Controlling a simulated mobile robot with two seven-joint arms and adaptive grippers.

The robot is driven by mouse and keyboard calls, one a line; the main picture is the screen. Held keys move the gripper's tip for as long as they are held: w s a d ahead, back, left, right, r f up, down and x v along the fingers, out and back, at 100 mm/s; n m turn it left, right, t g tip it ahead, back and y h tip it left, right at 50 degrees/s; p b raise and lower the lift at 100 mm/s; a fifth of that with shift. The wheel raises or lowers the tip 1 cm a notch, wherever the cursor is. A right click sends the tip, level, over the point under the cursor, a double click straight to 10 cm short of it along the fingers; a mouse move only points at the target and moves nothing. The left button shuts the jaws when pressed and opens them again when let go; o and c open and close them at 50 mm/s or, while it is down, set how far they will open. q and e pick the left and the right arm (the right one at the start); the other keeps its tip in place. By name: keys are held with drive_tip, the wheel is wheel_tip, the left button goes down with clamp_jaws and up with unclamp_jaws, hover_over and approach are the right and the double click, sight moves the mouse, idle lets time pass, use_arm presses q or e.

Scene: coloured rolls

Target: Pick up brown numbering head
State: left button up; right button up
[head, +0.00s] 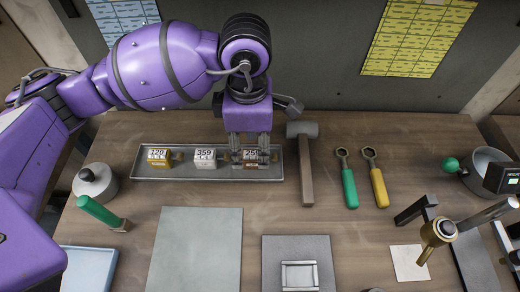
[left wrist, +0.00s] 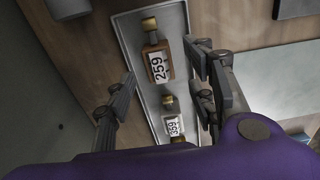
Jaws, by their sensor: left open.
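The brown numbering head (head: 250,166), marked 259, is at the right end of a long grey metal tray (head: 222,178). In the left wrist view the brown numbering head (left wrist: 150,48) is copper-brown with a white number plate and a brass knob. My left gripper (head: 250,153) is open right over it, its fingers to either side and partly covering it in the head view. I cannot tell whether the fingers touch it. A white numbering head (head: 205,159), marked 359, is at mid-tray, and a gold one (head: 158,160) is at the left end. My right gripper is not in view.
A hammer (head: 306,175) lies close to the tray's right end, then a green wrench (head: 349,186) and a yellow wrench (head: 378,187). A grey mat (head: 196,248) lies in front. Bare wood separates tray and mats.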

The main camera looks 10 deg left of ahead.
sight(253, 153)
use_arm(q)
drive_tip(key=f, duration=0.3)
drive_tip(key=shift+d+f, duration=0.2)
drive_tip(key=shift+f, duration=0.05)
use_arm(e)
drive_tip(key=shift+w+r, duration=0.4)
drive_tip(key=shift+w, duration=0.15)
use_arm(q)
clamp_jaws()
drive_tip(key=shift+w+r, duration=0.1)
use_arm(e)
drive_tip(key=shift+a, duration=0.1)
